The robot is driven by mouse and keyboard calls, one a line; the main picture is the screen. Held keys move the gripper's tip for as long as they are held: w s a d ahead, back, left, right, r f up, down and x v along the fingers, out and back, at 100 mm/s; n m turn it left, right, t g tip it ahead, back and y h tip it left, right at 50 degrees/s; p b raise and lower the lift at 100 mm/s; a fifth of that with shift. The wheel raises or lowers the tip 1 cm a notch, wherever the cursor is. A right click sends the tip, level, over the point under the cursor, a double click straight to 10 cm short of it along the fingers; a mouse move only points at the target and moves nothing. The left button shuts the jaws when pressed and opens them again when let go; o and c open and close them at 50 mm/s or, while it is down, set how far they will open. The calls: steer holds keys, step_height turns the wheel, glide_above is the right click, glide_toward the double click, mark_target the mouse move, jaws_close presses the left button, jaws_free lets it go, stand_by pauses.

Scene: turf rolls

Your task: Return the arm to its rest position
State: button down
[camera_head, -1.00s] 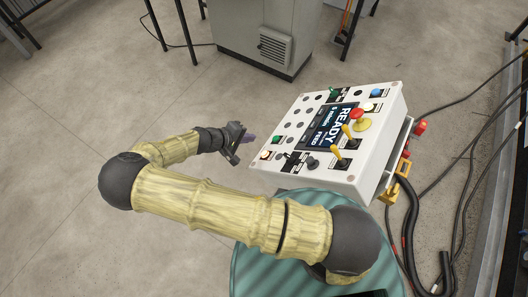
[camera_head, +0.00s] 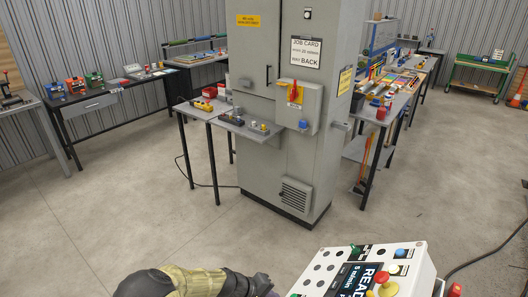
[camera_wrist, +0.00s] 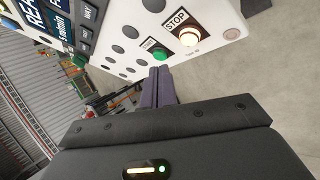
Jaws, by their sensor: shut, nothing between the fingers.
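My gripper shows in the wrist view (camera_wrist: 160,86), with its two purple fingers together and nothing between them. Its fingertips are near the white control panel (camera_wrist: 120,30), close to a green button (camera_wrist: 159,55) and a lit button under a STOP label (camera_wrist: 189,37). I cannot tell whether they touch it. In the head view my arm is at the bottom edge, and the fingers are barely visible left of the panel (camera_head: 330,262). The panel's screen (camera_head: 358,281) is partly cut off by the frame.
A tall grey cabinet (camera_head: 290,150) stands ahead with a small table (camera_head: 215,113) at its left. Workbenches stand at left (camera_head: 100,100) and right (camera_head: 395,105). A green cart (camera_head: 480,75) is at the far right. A black cable (camera_head: 490,255) lies right of the panel. The floor between is clear.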

steer(key=s+d+r+m+y, duration=0.2)
steer(key=s+d+r, duration=0.1)
steer(key=r, duration=0.5)
steer(key=s+d+r+m+y, duration=0.1)
steer(key=s+d+r+y, duration=0.2)
steer(key=r, duration=0.5)
steer(key=s+d+r+m+y, duration=0.2)
steer(key=s+d+r, duration=0.3)
steer(key=r, duration=0.4)
steer(key=shift+d+m+y, duration=0.3)
steer(key=shift+d+y, duration=0.4)
steer(key=shift+d, duration=0.15)
